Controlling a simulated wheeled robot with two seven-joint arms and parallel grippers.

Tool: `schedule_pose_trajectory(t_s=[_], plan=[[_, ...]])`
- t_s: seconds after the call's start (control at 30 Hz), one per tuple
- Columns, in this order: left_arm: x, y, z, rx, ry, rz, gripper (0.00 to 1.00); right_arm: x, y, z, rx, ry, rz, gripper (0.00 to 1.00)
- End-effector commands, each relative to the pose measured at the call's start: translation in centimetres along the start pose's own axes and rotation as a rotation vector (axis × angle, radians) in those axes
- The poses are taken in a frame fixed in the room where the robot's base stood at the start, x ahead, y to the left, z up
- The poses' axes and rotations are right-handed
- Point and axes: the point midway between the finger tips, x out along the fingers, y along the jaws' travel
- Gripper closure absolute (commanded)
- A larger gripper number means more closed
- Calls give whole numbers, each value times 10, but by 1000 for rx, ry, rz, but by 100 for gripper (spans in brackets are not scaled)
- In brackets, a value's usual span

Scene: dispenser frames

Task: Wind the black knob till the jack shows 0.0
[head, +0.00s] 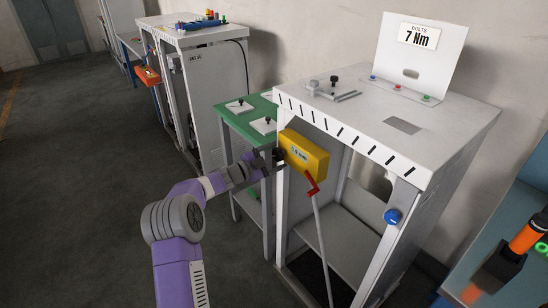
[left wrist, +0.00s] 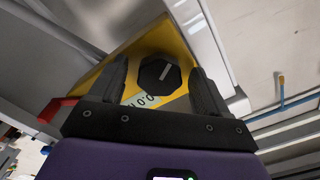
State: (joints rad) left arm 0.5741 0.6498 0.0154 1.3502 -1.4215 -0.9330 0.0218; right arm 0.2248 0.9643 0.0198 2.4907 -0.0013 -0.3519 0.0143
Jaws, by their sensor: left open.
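The yellow jack box (head: 303,153) is fixed at the upper left front corner of the white dispenser frame (head: 440,128). A small display (head: 298,153) is on its face; it also shows in the left wrist view (left wrist: 146,100), but its digits are too small and tilted to read surely. The gripper is open, with one finger on each side of the knob and a visible gap to each. In the head view my left gripper (head: 279,159) is at the box's left end and hides the knob.
A green table (head: 236,125) with small knobbed plates stands just left. A blue knob (head: 393,216) is on the frame's right post. The floor at left is clear.

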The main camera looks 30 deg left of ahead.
Motion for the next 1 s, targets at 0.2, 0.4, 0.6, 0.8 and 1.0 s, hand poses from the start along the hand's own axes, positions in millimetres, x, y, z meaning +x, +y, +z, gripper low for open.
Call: schedule_pose_trajectory(t_s=[0.2,0.4,0.6,0.8,1.0], plan=[[-17,-1,0,-1,-2,0,23,-4,-2,0,0,0,0,35],[-52,-2,0,0,-4,-1,23,-10,-4,0,0,0,0,35],[-73,-1,0,0,-1,0,23,-13,-5,1,0,0,0,35],[-76,0,0,0,0,0,23,-13,-5,1,0,0,0,35],[-76,0,0,0,0,0,23,-13,-5,1,0,0,0,35]])
